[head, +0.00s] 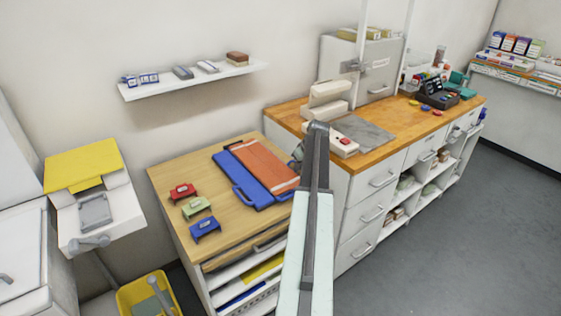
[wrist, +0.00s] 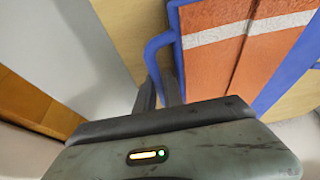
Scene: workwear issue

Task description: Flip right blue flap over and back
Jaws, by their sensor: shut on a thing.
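The right blue flap shows in the wrist view as a blue edge and handle loop (wrist: 151,52) beside the cloth (wrist: 225,55). My gripper (wrist: 160,92) has its fingers on that handle, shut on it. In the head view my arm covers the board's right side, and the grip itself is hidden there.
Red (head: 183,191), green (head: 196,207) and blue (head: 205,228) small holders stand at the table's left. A higher wooden counter (head: 390,145) with a white device (head: 343,146) stands close to the right of the table. A wall shelf (head: 195,79) hangs behind.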

